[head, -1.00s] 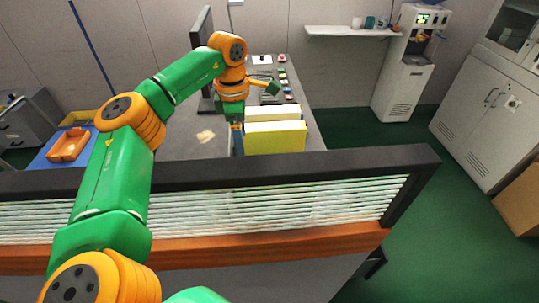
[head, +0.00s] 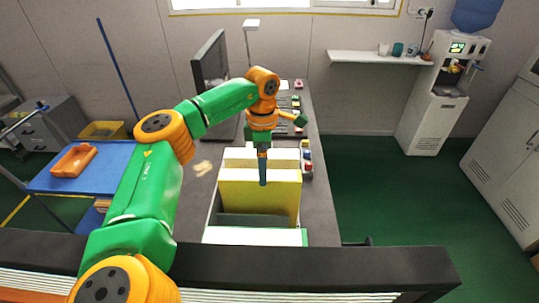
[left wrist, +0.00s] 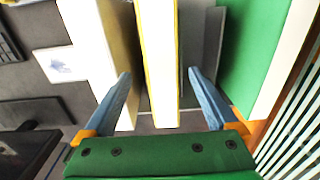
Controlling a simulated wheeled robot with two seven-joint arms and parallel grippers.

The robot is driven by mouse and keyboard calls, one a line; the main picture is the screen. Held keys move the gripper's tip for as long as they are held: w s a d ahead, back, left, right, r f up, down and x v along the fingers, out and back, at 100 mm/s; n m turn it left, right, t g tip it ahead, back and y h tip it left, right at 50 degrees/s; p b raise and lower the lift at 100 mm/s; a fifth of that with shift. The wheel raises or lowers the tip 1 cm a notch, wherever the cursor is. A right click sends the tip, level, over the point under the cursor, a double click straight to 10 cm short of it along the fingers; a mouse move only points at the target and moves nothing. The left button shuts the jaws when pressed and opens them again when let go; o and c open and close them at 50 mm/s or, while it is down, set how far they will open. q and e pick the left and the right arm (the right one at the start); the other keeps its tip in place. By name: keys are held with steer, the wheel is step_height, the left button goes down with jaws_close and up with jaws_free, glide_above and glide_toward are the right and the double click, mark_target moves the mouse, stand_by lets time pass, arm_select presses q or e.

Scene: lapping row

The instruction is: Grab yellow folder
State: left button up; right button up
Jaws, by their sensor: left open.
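The yellow folder (head: 252,198) stands upright in a grey holder (head: 215,212) on the desk. In the left wrist view the yellow folder (left wrist: 160,55) rises between the two blue fingers of my left gripper (left wrist: 160,80), with a visible gap on each side. In the head view my left gripper (head: 263,178) points down at the folder's top edge and hides part of it. It is open and holds nothing. My right gripper is not in view.
A cream folder (left wrist: 92,40) stands left of the fingers in the left wrist view, and a green folder (left wrist: 252,45) stands right. A monitor (head: 210,68) and small coloured items (head: 306,155) are on the desk. A dark rail (head: 330,270) crosses in front.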

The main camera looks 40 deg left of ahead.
mark_target(261, 201)
arm_select(q)
steer(key=f, duration=0.1)
steer(key=s+f+p, duration=0.1)
steer(key=f, duration=0.1)
steer(key=shift+s+a+f, duration=0.35)
steer(key=shift+w+f, duration=0.3)
steer(key=shift+f, duration=0.1)
steer(key=shift+w, duration=0.15)
steer(key=shift+c, duration=0.4)
jaws_close()
